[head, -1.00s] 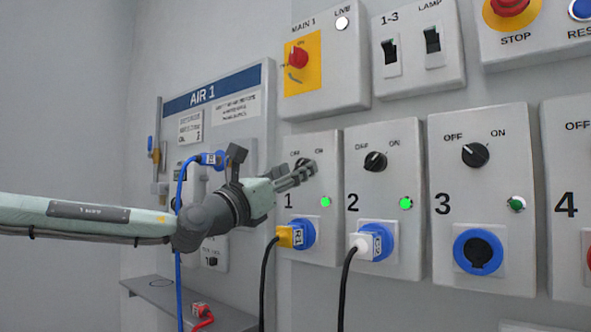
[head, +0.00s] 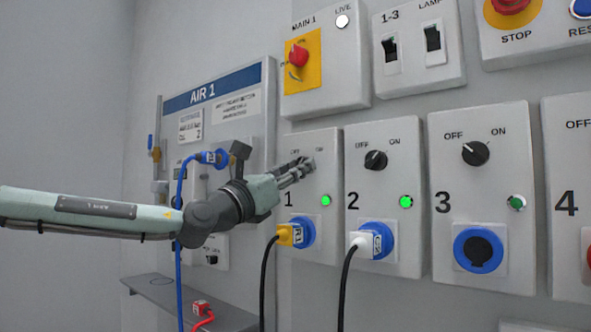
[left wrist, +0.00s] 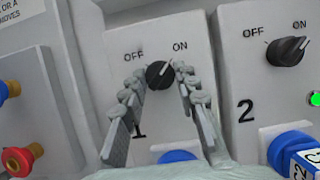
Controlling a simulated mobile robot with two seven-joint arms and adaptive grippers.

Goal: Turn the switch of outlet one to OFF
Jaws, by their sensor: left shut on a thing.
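The switch of outlet one is a round black knob (left wrist: 160,75) between OFF and ON labels on the grey panel of outlet one (head: 308,225). Its white mark points up and right, toward ON. My left gripper (head: 302,167) is at this knob and mostly hides it in the head view. In the left wrist view, the fingers of my left gripper (left wrist: 162,82) are on either side of the knob, shut on it. A green lamp (head: 326,201) on this panel is lit. My right gripper is not in view.
A yellow and blue plug (head: 298,234) is in outlet one, below my gripper. The outlet two knob (head: 376,160) and its white and blue plug (head: 375,241) are close on the right. A blue hose (head: 180,260) hangs behind my left arm. A shelf (head: 165,292) is below.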

